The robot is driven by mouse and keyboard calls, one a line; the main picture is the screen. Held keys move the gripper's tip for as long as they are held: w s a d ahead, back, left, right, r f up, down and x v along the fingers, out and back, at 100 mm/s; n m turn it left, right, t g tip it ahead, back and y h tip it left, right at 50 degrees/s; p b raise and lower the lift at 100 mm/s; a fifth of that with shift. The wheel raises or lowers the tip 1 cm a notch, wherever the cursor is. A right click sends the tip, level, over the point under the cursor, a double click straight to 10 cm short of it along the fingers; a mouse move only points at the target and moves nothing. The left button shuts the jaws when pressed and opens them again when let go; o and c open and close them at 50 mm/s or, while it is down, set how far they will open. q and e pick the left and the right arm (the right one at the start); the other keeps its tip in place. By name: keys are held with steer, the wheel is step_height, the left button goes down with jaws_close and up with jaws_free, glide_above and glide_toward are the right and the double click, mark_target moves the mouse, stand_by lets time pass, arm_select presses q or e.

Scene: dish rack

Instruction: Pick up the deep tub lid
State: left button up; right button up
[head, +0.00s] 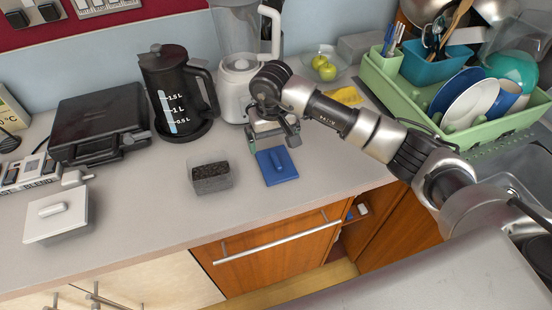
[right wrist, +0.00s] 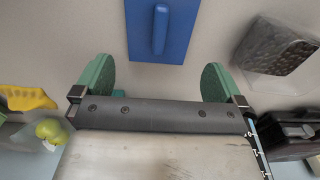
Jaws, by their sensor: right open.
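A blue lid (head: 285,177) with a raised bar handle lies flat on the counter; it also shows at the top of the right wrist view (right wrist: 140,30). A clear tub (head: 211,177) with dark contents stands to its left, open at the top; it is also in the right wrist view (right wrist: 275,50). My right gripper (head: 272,138) is above the counter, just behind the lid in the head view. Its green fingers (right wrist: 157,82) are spread apart with nothing between them, and the lid is beyond the fingertips. My left gripper is not in view.
A white-lidded box (head: 57,214), a dark grill (head: 100,122) and a black kettle (head: 178,93) stand to the left. A blender (head: 238,65) is behind my gripper. A green dish rack (head: 455,145) is at the right. Counter in front of the lid is clear.

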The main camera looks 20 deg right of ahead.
mark_target(274, 154)
steer(key=shift+w+f, duration=0.15)
steer(key=shift+f, duration=0.25)
steer(key=f, duration=0.1)
steer(key=f+p, duration=0.2)
steer(key=f, duration=0.1)
steer(key=shift+s+d+f, duration=0.1)
steer(key=shift+s, duration=0.15)
steer(key=shift+f+p, duration=0.3)
steer(key=shift+f, duration=0.05)
steer(key=shift+w+f, duration=0.15)
steer(key=shift+f, duration=0.05)
steer(key=c, duration=0.6)
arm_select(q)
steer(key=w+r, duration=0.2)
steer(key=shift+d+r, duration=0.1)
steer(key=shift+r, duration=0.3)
arm_select(e)
steer(key=shift+c, duration=0.2)
steer(key=shift+r, duration=0.1)
